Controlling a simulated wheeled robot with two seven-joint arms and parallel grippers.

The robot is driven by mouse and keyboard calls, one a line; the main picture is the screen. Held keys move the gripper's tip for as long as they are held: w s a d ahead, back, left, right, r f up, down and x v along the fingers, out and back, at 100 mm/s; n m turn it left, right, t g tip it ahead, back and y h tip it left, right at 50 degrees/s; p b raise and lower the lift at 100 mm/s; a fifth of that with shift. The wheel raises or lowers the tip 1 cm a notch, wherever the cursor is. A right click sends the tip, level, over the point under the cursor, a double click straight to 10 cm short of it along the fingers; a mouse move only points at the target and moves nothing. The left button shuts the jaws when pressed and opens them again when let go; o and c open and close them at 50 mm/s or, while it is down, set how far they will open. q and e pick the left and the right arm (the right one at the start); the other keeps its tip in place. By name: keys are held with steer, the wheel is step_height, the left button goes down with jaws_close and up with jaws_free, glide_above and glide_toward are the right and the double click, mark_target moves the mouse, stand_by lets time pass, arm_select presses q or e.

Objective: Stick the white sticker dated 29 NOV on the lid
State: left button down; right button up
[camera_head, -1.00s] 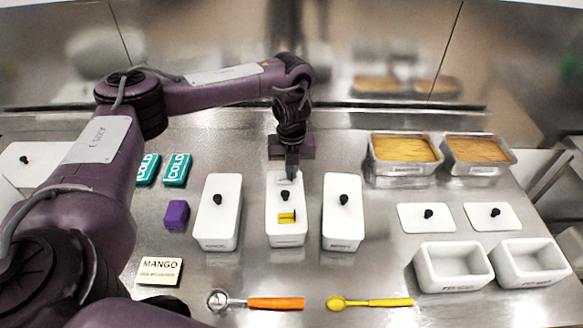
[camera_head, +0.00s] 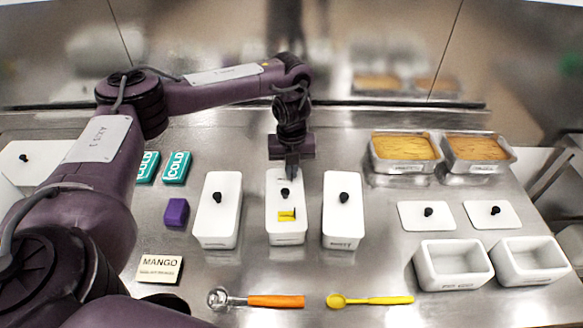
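A white lidded tub (camera_head: 286,235) stands in the middle of the counter. Its lid has a black knob (camera_head: 285,193) and a small yellow piece (camera_head: 287,215) in front of the knob. My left gripper (camera_head: 291,176) points down at the back end of this lid, behind the knob. Its fingertips are at or just above the lid; I cannot tell if they touch. The fingers look close together, but what is between them is too small to make out. I cannot make out a white sticker dated 29 NOV. My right gripper is not in view.
White lidded tubs stand close on the left (camera_head: 218,212) and right (camera_head: 343,210). A purple block (camera_head: 176,212), teal COLD packs (camera_head: 176,168) and a MANGO card (camera_head: 160,269) lie left. An orange-handled scoop (camera_head: 256,300) and yellow spoon (camera_head: 369,300) lie in front. Open white tubs (camera_head: 453,283) stand right.

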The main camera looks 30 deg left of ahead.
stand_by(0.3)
arm_select(q)
steer(key=c, duration=1)
jaws_free()
steer(key=shift+c, duration=0.2)
steer(key=shift+r, duration=0.1)
steer(key=shift+r+p, duration=3.45)
steer(key=shift+p, duration=0.1)
steer(key=shift+s+f, duration=0.1)
